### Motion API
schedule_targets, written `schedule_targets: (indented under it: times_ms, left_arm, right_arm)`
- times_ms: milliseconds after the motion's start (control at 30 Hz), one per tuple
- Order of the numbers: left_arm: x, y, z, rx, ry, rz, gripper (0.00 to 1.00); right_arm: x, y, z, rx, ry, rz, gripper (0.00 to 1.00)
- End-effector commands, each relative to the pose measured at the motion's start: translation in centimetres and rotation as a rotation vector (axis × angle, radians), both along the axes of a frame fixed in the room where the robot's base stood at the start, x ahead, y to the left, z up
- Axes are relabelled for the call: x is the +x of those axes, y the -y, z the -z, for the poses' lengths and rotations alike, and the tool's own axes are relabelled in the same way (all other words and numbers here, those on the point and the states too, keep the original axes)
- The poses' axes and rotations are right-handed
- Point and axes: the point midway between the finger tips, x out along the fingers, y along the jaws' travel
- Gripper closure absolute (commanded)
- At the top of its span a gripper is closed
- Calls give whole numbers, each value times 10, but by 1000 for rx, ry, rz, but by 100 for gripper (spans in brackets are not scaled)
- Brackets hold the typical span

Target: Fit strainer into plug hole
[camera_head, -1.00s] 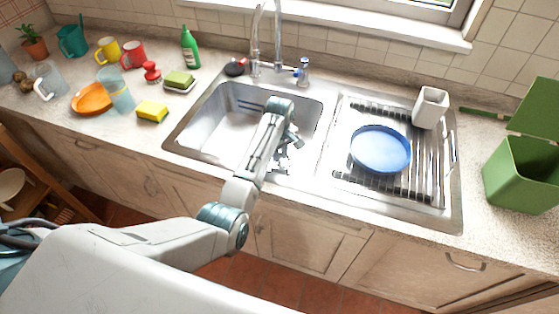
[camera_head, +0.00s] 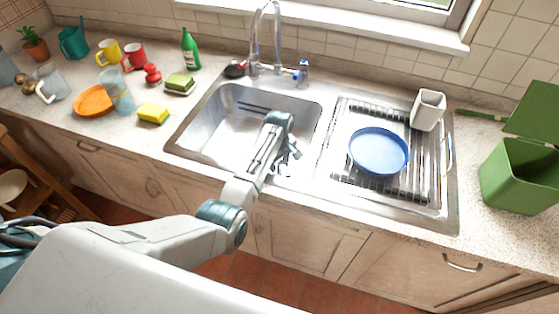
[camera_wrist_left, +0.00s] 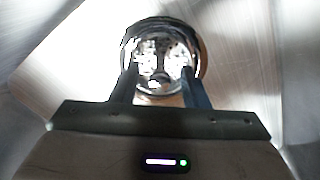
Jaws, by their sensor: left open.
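My left gripper (camera_head: 284,164) reaches down into the steel sink basin (camera_head: 225,140), near its front right part. In the left wrist view the gripper (camera_wrist_left: 160,78) is open, one finger on each side. Between and beyond the fingertips is a round, shiny metal piece with a dark rim and a mottled middle, which looks like the strainer (camera_wrist_left: 160,55). The fingertips overlap its lower edge in the picture; I cannot tell whether they touch it. The plug hole is not distinct, and I cannot tell whether the strainer sits in it. My right gripper is out of view.
A drainer with a blue plate (camera_head: 379,152) and a white holder (camera_head: 428,110) is right of the basin. The tap (camera_head: 267,40) stands behind. A yellow sponge (camera_head: 153,113), mugs and a green bottle (camera_head: 190,48) are on the left counter. A green bin (camera_head: 522,175) is far right.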

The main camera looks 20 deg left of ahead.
Motion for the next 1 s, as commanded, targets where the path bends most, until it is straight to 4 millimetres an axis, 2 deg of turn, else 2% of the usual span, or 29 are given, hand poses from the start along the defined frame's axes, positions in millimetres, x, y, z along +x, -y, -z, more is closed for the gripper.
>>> schedule_targets:
  times_ms: [167, 300, 467, 533, 700, 833, 1000]
  left_arm:
    - [0, 0, 8, -1, 1, 0, 59]
    - [1, 0, -18, -1, 6, 0, 59]
    - [-1, 14, -47, -2, 6, 1, 59]
    - [0, 12, -65, 0, 5, 0, 59]
    - [-1, 13, -91, 0, 2, 0, 59]
    - [-2, 13, -101, 0, 1, 1, 59]
    - [-2, 13, -105, 0, 0, 1, 59]
  right_arm:
    - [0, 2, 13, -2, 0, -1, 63]
    - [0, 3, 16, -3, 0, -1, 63]
    - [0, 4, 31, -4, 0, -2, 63]
    - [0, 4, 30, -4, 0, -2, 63]
    - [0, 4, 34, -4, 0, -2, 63]
    - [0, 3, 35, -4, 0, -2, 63]
    - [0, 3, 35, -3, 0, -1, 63]
